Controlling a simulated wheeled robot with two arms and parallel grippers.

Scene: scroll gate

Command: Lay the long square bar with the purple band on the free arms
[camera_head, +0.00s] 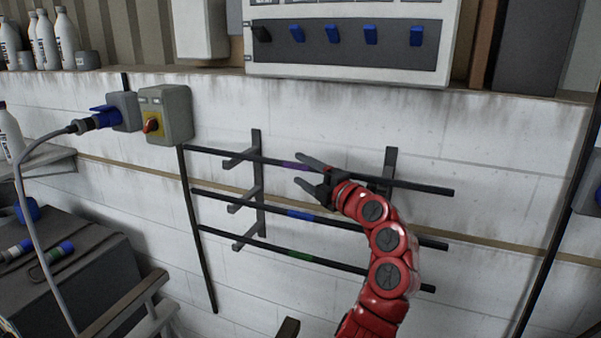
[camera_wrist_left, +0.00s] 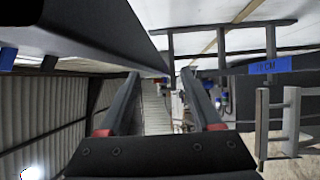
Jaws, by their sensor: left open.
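The long dark square bar with the purple band (camera_head: 295,165) runs across the top arms of the wall rack (camera_head: 257,190), and appears to rest on them. My left gripper (camera_head: 302,172) is open just right of and partly below the purple band, with nothing seen between its fingers. In the left wrist view its two fingers (camera_wrist_left: 160,85) stand apart. A bar with a blue band (camera_head: 300,215) lies on the middle arms and a bar with a green band (camera_head: 301,256) on the lowest arms. My left arm hides parts of these bars and of the right-hand bracket. My right gripper is not in view.
A grey switch box (camera_head: 165,114) with a plug and hanging cable (camera_head: 40,150) is on the wall at left. A panel with blue switches (camera_head: 345,45) is above. A dark case (camera_head: 60,270) and a wooden chair-like frame (camera_head: 140,310) stand lower left.

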